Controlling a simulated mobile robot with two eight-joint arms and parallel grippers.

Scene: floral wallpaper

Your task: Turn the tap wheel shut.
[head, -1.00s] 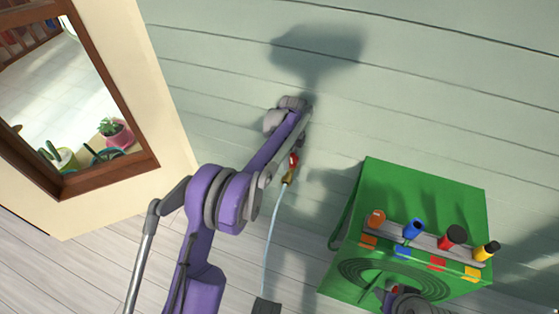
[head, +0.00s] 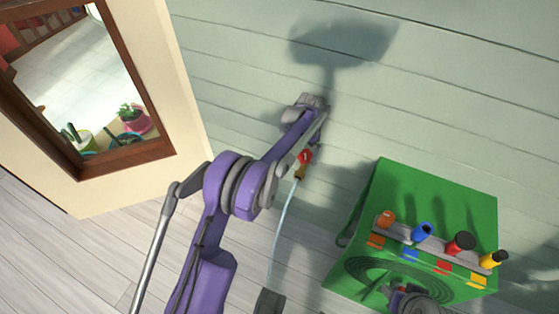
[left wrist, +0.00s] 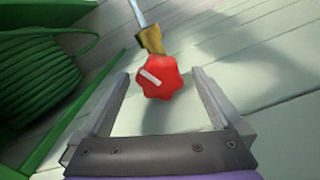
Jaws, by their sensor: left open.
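The tap wheel is a red, lobed knob (left wrist: 163,82) with a white bar mark on its face, on a brass tap body (left wrist: 151,40). In the head view the red wheel (head: 305,156) is by the wall, close to the end of my left arm. My left gripper (left wrist: 160,74) is open, its two grey fingers on either side of the wheel in the left wrist view. Gaps show between the wheel and both fingers. I cannot tell whether the fingertips reach the wheel's depth. My right gripper's fingers are not in view.
A pale hose (head: 279,225) runs down from the tap. A green box (head: 430,190) with a rack of coloured handles (head: 440,240) and a coiled green hose (head: 375,271) stands right. A wood-framed opening (head: 125,155) is at left. Pale planked wall (head: 450,90) lies behind.

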